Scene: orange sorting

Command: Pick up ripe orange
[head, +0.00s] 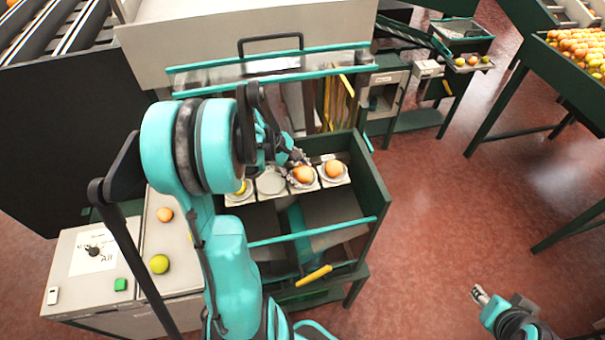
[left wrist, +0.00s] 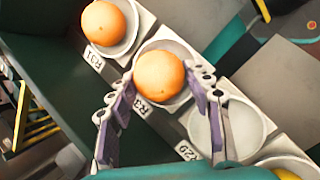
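An orange fruit (head: 303,174) sits in a white cup in a row of cups in the head view. It also shows in the left wrist view (left wrist: 160,76). My left gripper (head: 297,156) is over this cup, its two fingers (left wrist: 160,88) open on either side of the fruit; firm contact cannot be told. A second orange (head: 333,169) sits in the cup to the right, and in the upper left of the wrist view (left wrist: 104,23). The cup on the other side is empty (left wrist: 228,132). My right gripper (head: 480,295) is at the lower right, away from the fruit.
A yellow fruit (head: 241,187) sits in the left cup, partly hidden by my arm. An orange (head: 165,214) and a green-yellow fruit (head: 159,264) lie on the panel at left. Green side walls (head: 370,180) enclose the cups. Red floor is clear at right.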

